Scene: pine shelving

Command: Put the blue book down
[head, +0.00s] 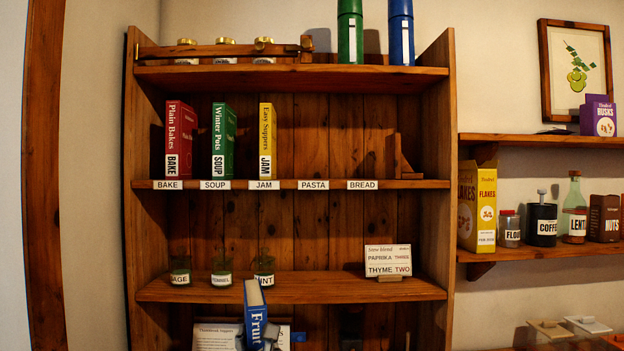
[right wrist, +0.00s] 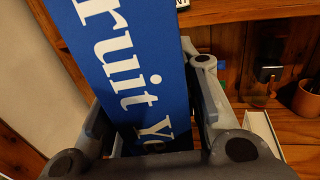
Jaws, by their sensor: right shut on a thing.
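The blue book (head: 255,296), with "Fruit" in white on its spine, stands tilted in front of the lower part of the shelving in the head view. My right gripper (head: 257,340) is shut on it from below and only partly shows. In the right wrist view the blue book (right wrist: 125,65) fills the space between the fingers of the right gripper (right wrist: 150,125). A red book (head: 179,140), a green book (head: 223,140) and a yellow book (head: 266,140) stand upright on the labelled shelf (head: 410,184), above BAKE, SOUP and JAM. My left gripper is not in view.
Below are small jars (head: 222,272) and a spice card (head: 387,258). Green and blue flasks (head: 350,35) stand on top. A side shelf (head: 540,252) at right holds groceries.

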